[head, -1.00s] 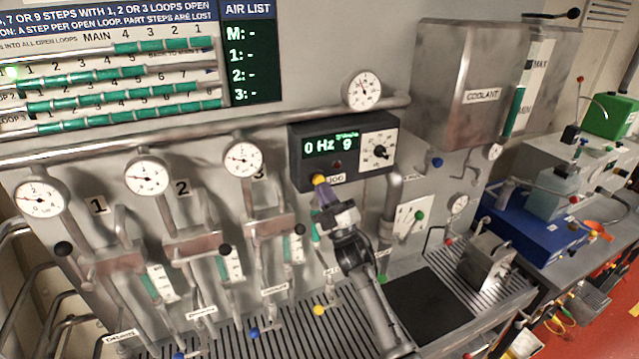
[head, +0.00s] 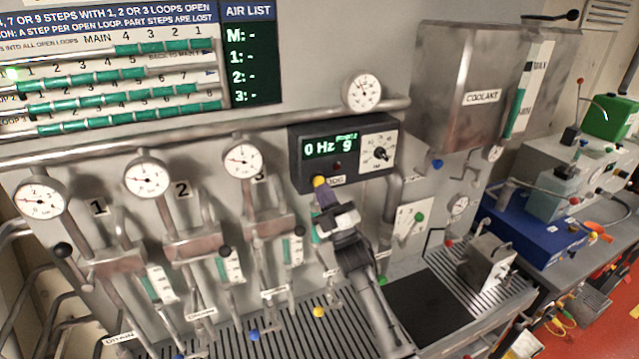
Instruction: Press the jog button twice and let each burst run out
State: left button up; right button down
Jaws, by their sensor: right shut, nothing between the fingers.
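The jog button is a yellow knob (head: 319,181) at the lower left of the black pump control box (head: 345,152), beside the JOG label (head: 336,180). The box display (head: 331,145) reads 0 Hz and 9, with small text above the 9 that I cannot read. My right gripper (head: 324,194) comes up from below, shut and empty, with its fingertips just under the yellow button. I cannot tell whether they touch it. My left gripper is not in view.
A pipe (head: 393,195) runs down right of the box. The steel coolant tank (head: 470,90) hangs at right. The air list panel (head: 251,52) shows dashes.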

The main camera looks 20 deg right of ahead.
jog(key=shift+w, duration=0.1)
dwell(0.8)
jog(key=shift+w+b, duration=0.35)
jog(key=shift+b, duration=0.35)
